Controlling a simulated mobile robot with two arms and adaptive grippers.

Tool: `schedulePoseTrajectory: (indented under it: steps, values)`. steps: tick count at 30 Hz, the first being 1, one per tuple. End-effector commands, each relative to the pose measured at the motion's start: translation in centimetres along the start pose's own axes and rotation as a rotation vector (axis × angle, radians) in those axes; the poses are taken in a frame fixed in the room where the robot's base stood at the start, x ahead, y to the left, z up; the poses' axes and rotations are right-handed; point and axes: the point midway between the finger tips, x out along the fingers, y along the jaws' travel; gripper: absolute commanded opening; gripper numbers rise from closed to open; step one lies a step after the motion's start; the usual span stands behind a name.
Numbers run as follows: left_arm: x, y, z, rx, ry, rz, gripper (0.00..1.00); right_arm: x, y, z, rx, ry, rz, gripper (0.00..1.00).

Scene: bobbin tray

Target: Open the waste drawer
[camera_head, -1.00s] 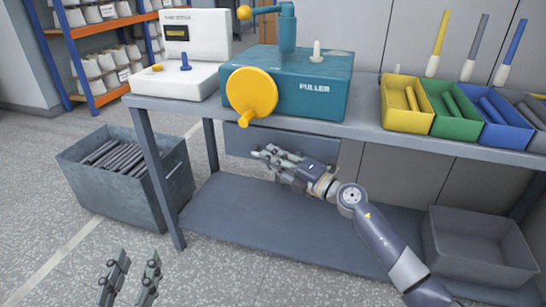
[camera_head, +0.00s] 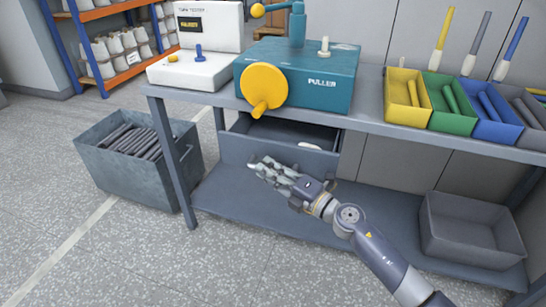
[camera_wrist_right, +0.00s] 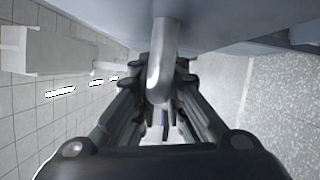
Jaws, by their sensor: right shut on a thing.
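The waste drawer (camera_head: 290,159) is a grey drawer under the bench top, below the teal puller machine. It is pulled partly out, and its dark inside shows with a small white item (camera_head: 310,146) at its right. My right gripper (camera_head: 262,166) is at the drawer's front face. In the right wrist view the fingers (camera_wrist_right: 163,122) are closed around a curved metal handle (camera_wrist_right: 163,65) on the drawer front. My left gripper is not in view.
The teal puller (camera_head: 330,75) with a yellow crank stands on the bench (camera_head: 375,118) above the drawer. A grey bin of dark rods (camera_head: 95,172) stands on the floor at left. Coloured trays sit at right. An empty grey bin (camera_head: 440,230) is on the lower shelf.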

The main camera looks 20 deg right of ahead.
Motion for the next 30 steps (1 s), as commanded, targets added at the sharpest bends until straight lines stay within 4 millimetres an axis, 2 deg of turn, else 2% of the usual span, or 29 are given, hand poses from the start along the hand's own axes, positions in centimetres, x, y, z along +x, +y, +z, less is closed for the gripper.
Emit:
schedulePoseTrajectory:
  steps: [3, 8, 9, 12, 18, 24, 30]
  values:
    - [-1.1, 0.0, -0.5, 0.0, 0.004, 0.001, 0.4, -0.6, 0.5, -1.3, 0.002, 0.002, -0.003, 0.0]
    - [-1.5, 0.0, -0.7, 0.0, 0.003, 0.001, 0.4, -1.3, 0.8, -3.1, 0.003, 0.001, -0.002, 0.0]
    - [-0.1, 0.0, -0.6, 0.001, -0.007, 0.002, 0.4, -1.5, 0.9, -3.5, 0.004, 0.001, -0.002, 0.0]
    - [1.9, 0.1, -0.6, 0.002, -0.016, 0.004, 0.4, -2.0, 1.1, -4.6, 0.003, 0.0, -0.002, 0.0]
    - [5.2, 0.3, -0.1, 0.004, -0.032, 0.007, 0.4, -2.9, 1.6, -6.8, 0.003, 0.0, -0.002, 0.0]
    - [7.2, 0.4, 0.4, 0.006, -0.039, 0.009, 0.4, -3.5, 1.8, -8.4, 0.002, 0.0, -0.002, 0.0]
    - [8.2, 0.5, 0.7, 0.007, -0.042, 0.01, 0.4, -3.8, 1.9, -9.1, 0.0, -0.001, -0.001, 0.0]
